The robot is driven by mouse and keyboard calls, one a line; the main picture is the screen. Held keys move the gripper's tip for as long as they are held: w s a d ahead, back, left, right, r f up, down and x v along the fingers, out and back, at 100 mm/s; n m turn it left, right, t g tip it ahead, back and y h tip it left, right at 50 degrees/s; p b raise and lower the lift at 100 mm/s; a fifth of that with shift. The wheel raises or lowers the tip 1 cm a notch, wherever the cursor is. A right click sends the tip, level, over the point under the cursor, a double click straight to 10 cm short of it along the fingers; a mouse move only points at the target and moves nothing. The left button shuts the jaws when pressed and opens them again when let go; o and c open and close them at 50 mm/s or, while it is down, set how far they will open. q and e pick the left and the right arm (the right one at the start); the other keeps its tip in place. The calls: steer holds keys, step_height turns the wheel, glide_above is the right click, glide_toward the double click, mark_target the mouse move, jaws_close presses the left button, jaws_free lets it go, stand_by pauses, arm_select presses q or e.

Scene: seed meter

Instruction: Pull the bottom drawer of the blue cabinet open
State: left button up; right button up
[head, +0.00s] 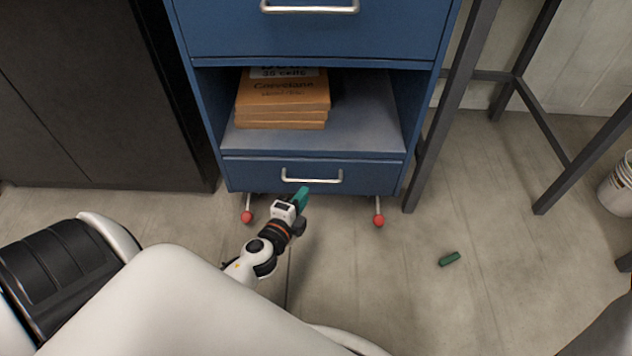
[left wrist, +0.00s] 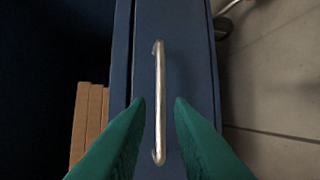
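The blue cabinet (head: 212,115) stands ahead. Its bottom drawer (head: 365,175) is a low blue front below the open shelf and looks shut, flush with the cabinet. The drawer's silver bar handle (head: 325,182) also shows in the left wrist view (left wrist: 160,75). My left gripper (head: 303,192) has green fingers just in front of and below the handle in the head view. In the left wrist view its fingertips (left wrist: 160,102) are apart, with the handle lined up between them; whether they reach around the bar I cannot tell. My right gripper is not in view.
Orange-brown boxes (head: 283,98) lie on the open shelf above. The cabinet stands on red casters (head: 379,220). A dark cabinet (head: 95,90) is at left, a metal-legged frame (head: 450,110) at right.

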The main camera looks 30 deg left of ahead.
mark_target(315, 181)
arm_select(q)
steer(key=b+x, duration=0.1)
steer(key=x, duration=0.6)
steer(key=shift+w+a+f, duration=0.1)
steer(key=shift+w, duration=0.3)
steer(key=shift+c, duration=0.4)
jaws_close()
